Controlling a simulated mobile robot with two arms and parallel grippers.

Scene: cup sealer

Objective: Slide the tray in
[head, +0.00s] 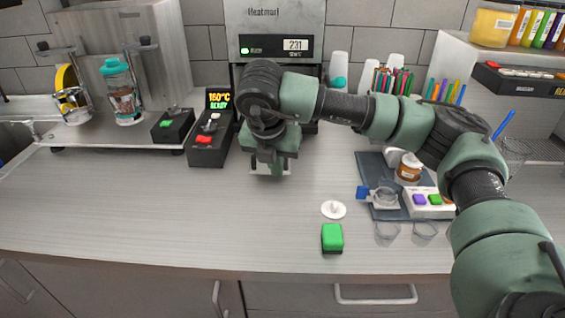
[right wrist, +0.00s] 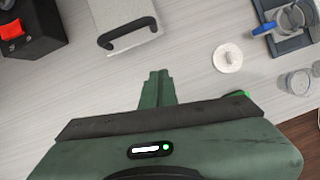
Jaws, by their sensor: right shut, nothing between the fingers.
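The cup sealer (head: 275,12) stands against the back wall, its display reading 231 with a green light. Its tray shows in the right wrist view as a light grey plate (right wrist: 137,12) with a black bar handle on its front edge, sticking out over the counter. In the head view my right arm mostly hides the tray. My right gripper (head: 275,171) points down in front of the sealer. In the right wrist view the gripper (right wrist: 157,76) is shut and empty, a little short of the handle and apart from it. My left gripper is not in view.
A black box with a red switch (head: 204,140) stands left of the sealer. A white lid (head: 333,209) and a green block (head: 332,238) lie to the right front. A dark mat (head: 372,163) with cups is farther right. The counter's front middle is clear.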

